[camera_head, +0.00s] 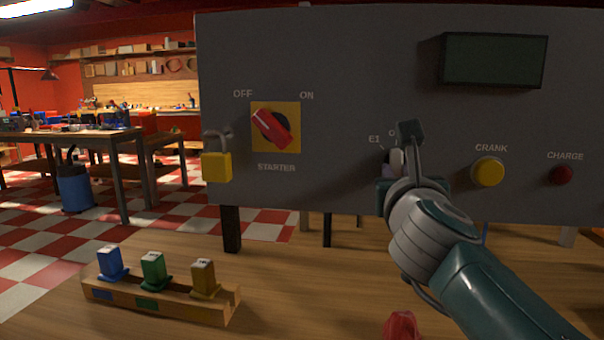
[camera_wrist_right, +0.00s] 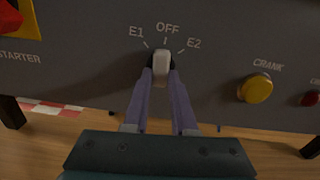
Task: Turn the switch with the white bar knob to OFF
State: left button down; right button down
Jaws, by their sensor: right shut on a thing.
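The white bar knob (camera_wrist_right: 162,66) sits on the grey panel below the labels E1, OFF and E2. In the wrist view it stands nearly upright, with its upper end towards the OFF mark. My right gripper (camera_wrist_right: 161,76) is shut on the knob, with one purple-grey finger on each side. In the head view my right gripper (camera_head: 391,168) reaches the panel and hides most of the knob (camera_head: 397,158) and part of the labels. My left gripper is not in view.
The panel (camera_head: 350,80) also carries a red STARTER switch (camera_head: 271,127), a yellow padlock (camera_head: 217,166), a yellow CRANK button (camera_head: 488,171), a red CHARGE button (camera_head: 561,175) and a dark display (camera_head: 494,60). A wooden rack (camera_head: 190,309) holds coloured blocks on the table. A red object (camera_head: 402,325) lies near the front.

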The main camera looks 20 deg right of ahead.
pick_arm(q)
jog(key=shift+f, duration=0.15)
pick_arm(e)
jog(key=shift+r+m, duration=0.1)
jog(key=shift+m, duration=0.5)
jog(key=c, duration=0.7)
grip_release()
